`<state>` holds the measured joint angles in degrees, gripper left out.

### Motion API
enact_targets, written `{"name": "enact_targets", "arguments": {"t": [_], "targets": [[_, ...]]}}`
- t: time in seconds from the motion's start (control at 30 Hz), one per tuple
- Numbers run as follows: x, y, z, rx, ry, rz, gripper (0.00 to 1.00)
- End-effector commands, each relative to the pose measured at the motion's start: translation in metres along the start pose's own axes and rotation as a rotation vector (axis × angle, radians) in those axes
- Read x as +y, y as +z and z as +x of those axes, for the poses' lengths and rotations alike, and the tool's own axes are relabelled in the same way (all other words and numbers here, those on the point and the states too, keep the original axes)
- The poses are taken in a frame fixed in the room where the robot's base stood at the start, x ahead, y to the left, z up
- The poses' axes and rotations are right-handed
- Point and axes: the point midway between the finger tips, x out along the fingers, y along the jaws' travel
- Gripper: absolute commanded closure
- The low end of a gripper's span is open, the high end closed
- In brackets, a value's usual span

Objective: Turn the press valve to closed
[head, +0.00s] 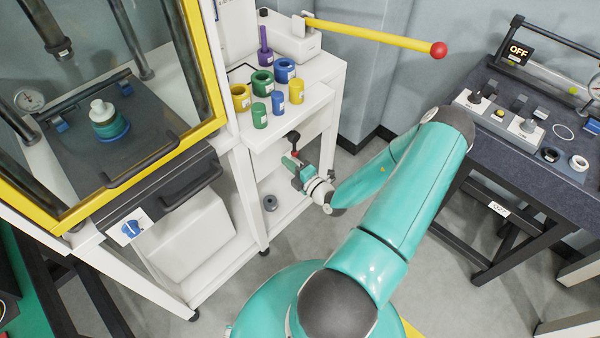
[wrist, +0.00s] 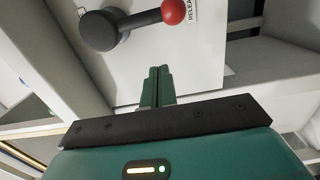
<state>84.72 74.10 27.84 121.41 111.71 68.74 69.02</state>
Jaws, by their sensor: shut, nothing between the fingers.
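A short black lever with a round hub (wrist: 99,31) and a red ball end (wrist: 173,11) is mounted on a white panel, at the top of the wrist view. A label beside the ball begins "RELEA". In the head view the hub (head: 293,136) shows under the white bench top, just beyond my gripper (head: 291,161). In the wrist view my gripper (wrist: 157,72) is shut and empty, its fingertips together below the lever and apart from it. A blue knob (head: 130,228) sits on a white plate on the press front. I cannot tell which of the two is the press valve.
The yellow-framed press (head: 215,122) stands left, with a green and white part (head: 107,122) inside. Several coloured rings and cylinders stand on the white bench (head: 290,118). A long yellow handle (head: 370,34) reaches right above it. A dark table (head: 535,155) stands right.

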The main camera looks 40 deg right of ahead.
Motion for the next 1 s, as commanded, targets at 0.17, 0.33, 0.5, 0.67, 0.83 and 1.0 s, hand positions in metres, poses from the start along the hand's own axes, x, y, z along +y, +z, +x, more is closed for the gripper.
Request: {"name": "enact_targets", "arguments": {"t": [0.17, 0.33, 0.5, 0.67, 0.83, 1.0], "targets": [[0.0, 0.03, 0.004, -0.004, -0.001, -0.005, 1.0], [0.0, 0.038, 0.006, -0.003, -0.002, -0.003, 1.0], [0.0, 0.039, 0.006, -0.003, -0.002, -0.003, 1.0], [0.0, 0.039, 0.006, -0.003, -0.002, -0.004, 1.0], [-0.001, 0.04, 0.006, -0.003, -0.001, -0.022, 1.0], [-0.001, 0.042, 0.006, -0.003, 0.001, -0.054, 1.0]]}}
